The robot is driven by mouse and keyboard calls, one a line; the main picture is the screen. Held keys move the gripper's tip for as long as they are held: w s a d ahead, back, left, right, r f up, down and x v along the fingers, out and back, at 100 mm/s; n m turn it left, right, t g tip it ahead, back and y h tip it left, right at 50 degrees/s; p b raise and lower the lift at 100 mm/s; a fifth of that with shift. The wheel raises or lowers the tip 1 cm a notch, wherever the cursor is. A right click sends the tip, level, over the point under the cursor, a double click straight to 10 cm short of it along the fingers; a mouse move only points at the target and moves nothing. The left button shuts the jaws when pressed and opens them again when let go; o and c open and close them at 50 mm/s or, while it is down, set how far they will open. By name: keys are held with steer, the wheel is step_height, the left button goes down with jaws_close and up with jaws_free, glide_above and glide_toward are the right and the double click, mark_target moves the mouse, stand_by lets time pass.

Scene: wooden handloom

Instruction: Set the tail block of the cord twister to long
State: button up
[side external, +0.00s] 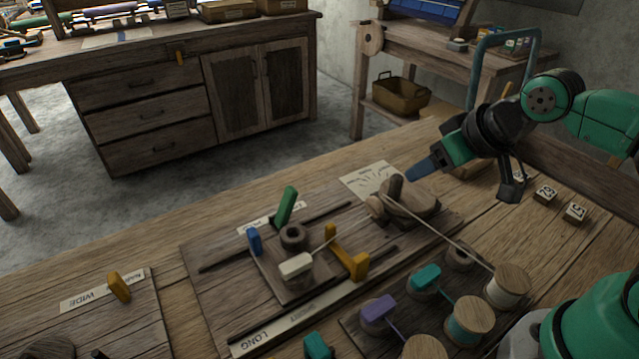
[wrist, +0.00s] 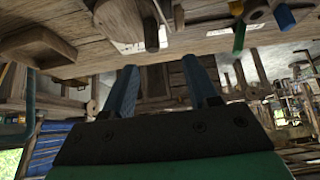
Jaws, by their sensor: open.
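The cord twister's tail block (side external: 312,279) is a square wooden sled on the board (side external: 212,267), beside the "SHORT" part of the label strip (side external: 270,328); "LONG" is at the strip's left end. It carries a dark round post (side external: 293,236), a white peg (side external: 296,266) and a blue handle (side external: 254,241). A green handle (side external: 286,206) stands behind it and a yellow piece (side external: 354,264) to its right. A cord (side external: 345,237) runs from it to the wooden head (side external: 409,203). My gripper (side external: 420,171) is open and empty, above and behind the head; its blue fingers show in the wrist view (wrist: 163,85).
Spools (side external: 471,321) and a rack with teal and purple pieces (side external: 378,312) stand in front right. Numbered blocks (side external: 545,192) lie at the right. Another board with a yellow peg (side external: 119,286) is at left. Bare bench lies behind the twister board.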

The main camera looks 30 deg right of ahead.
steer(key=shift+c, duration=0.2)
steer(key=g, duration=0.7)
glide_above(253, 232)
steer(key=f, duration=0.4)
steer(key=shift+d+f, duration=0.15)
steer(key=shift+d, duration=0.1)
steer(key=shift+a+f, duration=0.25)
steer(key=shift+f, duration=2.8)
steer(key=shift+c, duration=0.2)
